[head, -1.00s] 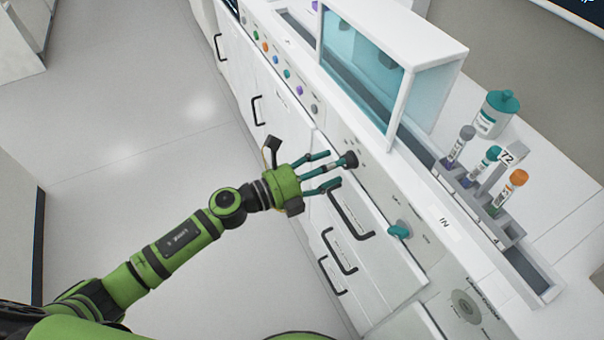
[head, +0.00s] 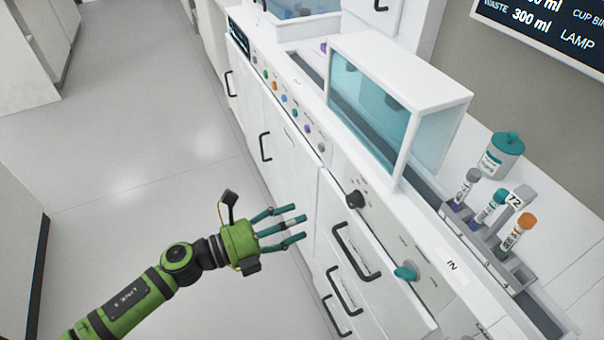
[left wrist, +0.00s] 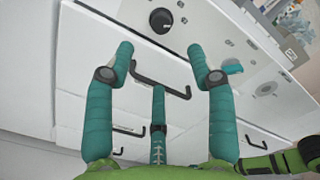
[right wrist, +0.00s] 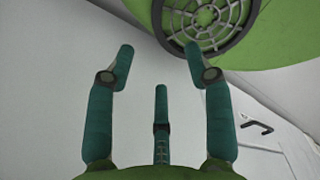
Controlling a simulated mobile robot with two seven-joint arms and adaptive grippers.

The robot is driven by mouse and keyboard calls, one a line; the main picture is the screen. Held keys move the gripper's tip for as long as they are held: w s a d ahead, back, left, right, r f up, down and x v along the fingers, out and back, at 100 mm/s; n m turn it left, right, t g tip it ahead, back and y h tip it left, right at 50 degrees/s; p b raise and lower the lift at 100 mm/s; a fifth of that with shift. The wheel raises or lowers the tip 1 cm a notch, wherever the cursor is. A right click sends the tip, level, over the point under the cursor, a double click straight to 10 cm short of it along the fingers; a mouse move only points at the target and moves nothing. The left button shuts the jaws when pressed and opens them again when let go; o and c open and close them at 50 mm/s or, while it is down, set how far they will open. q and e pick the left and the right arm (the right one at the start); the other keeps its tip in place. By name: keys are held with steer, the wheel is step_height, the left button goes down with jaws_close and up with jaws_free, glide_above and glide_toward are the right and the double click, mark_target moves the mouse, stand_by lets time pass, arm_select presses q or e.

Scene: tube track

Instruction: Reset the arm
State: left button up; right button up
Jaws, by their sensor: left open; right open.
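My left gripper (head: 290,226) is green with teal fingers. It is open and empty, in the air in front of the white drawer cabinet. The black knob (head: 355,199) on the cabinet panel is up and to the right of it, apart from the fingers. In the left wrist view the knob (left wrist: 161,20) is beyond the spread fingers, and a black drawer handle (left wrist: 160,82) shows between them. My right gripper (right wrist: 160,75) shows only in its own wrist view, open and empty, with the pale floor beyond it.
The teal knob (head: 405,271) is on the same panel, above the black drawer handles (head: 358,250). A rack with several capped tubes (head: 489,207) stands on the counter by a teal-lidded jar (head: 503,155). A glass-fronted cover (head: 400,105) stands over the track. The floor at left is clear.

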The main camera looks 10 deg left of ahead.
arm_select(q)
steer(key=w+a+f+n+t+y+p, duration=0.25)
steer(key=a+f+n+y, duration=0.55)
steer(key=f+n, duration=0.6)
steer(key=s+a+f+n+g+y, duration=0.1)
steer(key=s+a+f+n+y, duration=0.2)
steer(key=f, duration=0.5)
steer(key=s+a+f+n+g+y, duration=0.2)
steer(key=s+a+f+n, duration=0.25)
steer(key=f, duration=0.45)
steer(key=s+d+f+n+g, duration=0.1)
steer(key=s+f+n+g, duration=0.2)
steer(key=s, duration=0.7)
steer(key=s+d+f+n+g+y+p, duration=0.1)
steer(key=s+f+n+g, duration=0.2)
steer(key=s+f, duration=0.3)
steer(key=s+d+f+n+g+p, duration=0.1)
steer(key=s+f+n+g, duration=0.2)
steer(key=s, duration=1.2)
step_height(320, 180, down, 2)
steer(key=shift+d+f+n+y, duration=0.15)
steer(key=shift+d+n+y, duration=0.15)
steer(key=shift+n, duration=0.75)
